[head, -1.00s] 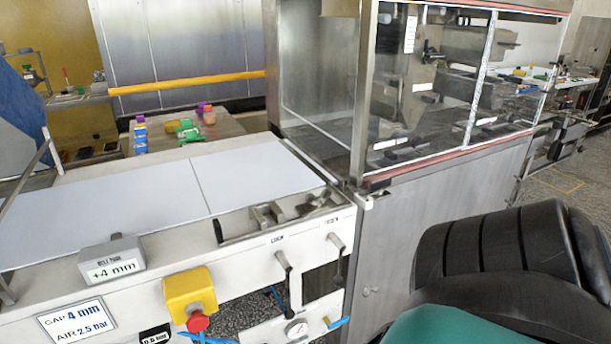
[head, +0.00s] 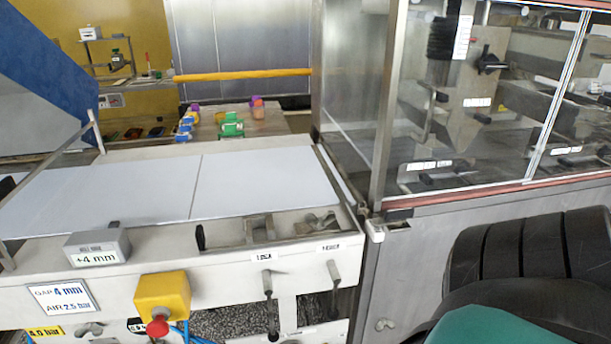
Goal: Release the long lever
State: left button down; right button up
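Two dark levers hang from the white front panel of the belt machine (head: 180,258). The long lever (head: 268,303) hangs straight down under a small label that seems to read "LOCK". A shorter lever (head: 335,288) hangs to its right under another label that I cannot read surely. Nothing touches either lever. A black ribbed and teal arm part of mine fills the lower right of the head view. Neither gripper is in view.
A yellow box with a red button (head: 162,303) juts from the panel left of the levers. A grey "+4 mm" readout (head: 97,246) sits further left. A glass-fronted steel cabinet (head: 385,110) stands to the right. Blue hoses (head: 185,334) run below the panel.

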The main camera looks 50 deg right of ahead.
aim_at(273, 335)
jog(key=k+l, duration=0.15)
jog(key=l, duration=0.2)
jog(key=k+l, duration=0.15)
jog(key=l, duration=0.25)
jog(key=k+l, duration=0.2)
jog(key=l, duration=0.15)
jog(key=k+l+u, duration=0.1)
jog(key=l, duration=0.25)
jog(key=k+l, duration=0.2)
jog(key=l, duration=0.15)
jog(key=k+l, duration=0.2)
jog(key=l, duration=0.2)
jog(key=i+l, duration=0.15)
jog(key=i, duration=0.35)
